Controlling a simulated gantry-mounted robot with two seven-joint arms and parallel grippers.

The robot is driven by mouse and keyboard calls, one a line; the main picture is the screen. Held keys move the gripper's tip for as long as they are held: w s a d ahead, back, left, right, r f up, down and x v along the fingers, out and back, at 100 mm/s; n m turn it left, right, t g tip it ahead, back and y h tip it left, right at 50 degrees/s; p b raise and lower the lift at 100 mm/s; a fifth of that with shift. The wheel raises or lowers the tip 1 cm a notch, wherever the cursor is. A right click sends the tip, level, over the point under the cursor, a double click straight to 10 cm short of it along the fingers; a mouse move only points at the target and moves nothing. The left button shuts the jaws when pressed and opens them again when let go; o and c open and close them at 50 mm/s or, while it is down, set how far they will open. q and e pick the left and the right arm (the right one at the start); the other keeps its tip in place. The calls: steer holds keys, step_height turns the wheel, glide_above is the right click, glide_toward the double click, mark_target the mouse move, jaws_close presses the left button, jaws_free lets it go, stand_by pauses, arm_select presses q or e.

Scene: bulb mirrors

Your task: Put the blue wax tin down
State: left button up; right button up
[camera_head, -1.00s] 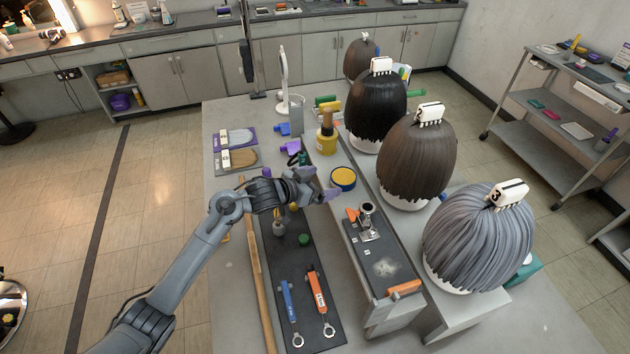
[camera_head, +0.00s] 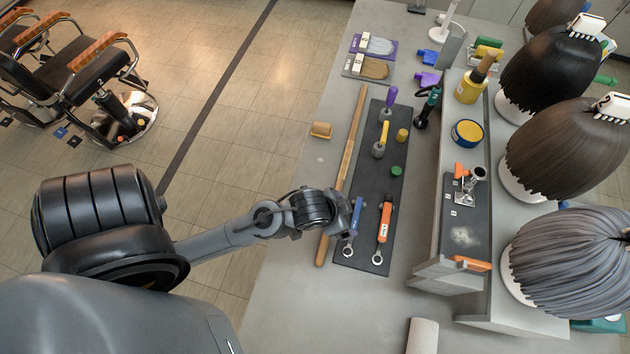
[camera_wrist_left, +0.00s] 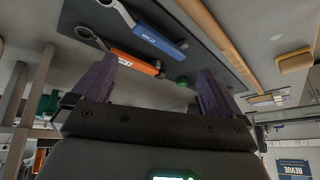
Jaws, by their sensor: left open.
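The blue wax tin (camera_head: 467,133), round with a yellow top, sits flat on the raised grey shelf (camera_head: 448,235) in the head view, between the yellow bottle and the small metal clamp. Nothing holds it. My left gripper (camera_head: 350,210) is well to the lower left of the tin, over the near end of the dark mat (camera_head: 362,256). In the left wrist view my left gripper (camera_wrist_left: 157,68) has its two purple fingers spread with nothing between them. Beyond them are the orange-handled tool (camera_wrist_left: 133,62) and the blue-handled tool (camera_wrist_left: 158,40). My right gripper is not in view.
Several wigged heads, including a grey one (camera_head: 572,262), stand right of the shelf. A yellow bottle (camera_head: 468,88) stands behind the tin. A wooden stick (camera_head: 345,170) lies left of the mat. A pale roll (camera_head: 422,336) is at the near edge. The bench's near left is clear.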

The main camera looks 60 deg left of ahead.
arm_select(q)
steer(key=s+g, duration=0.2)
steer(key=s, duration=0.6)
steer(key=shift+s+d+r, duration=0.2)
steer(key=shift+r, duration=0.05)
steer(key=shift+r, duration=0.1)
step_height(320, 180, up, 28)
steer(key=p, duration=2.8)
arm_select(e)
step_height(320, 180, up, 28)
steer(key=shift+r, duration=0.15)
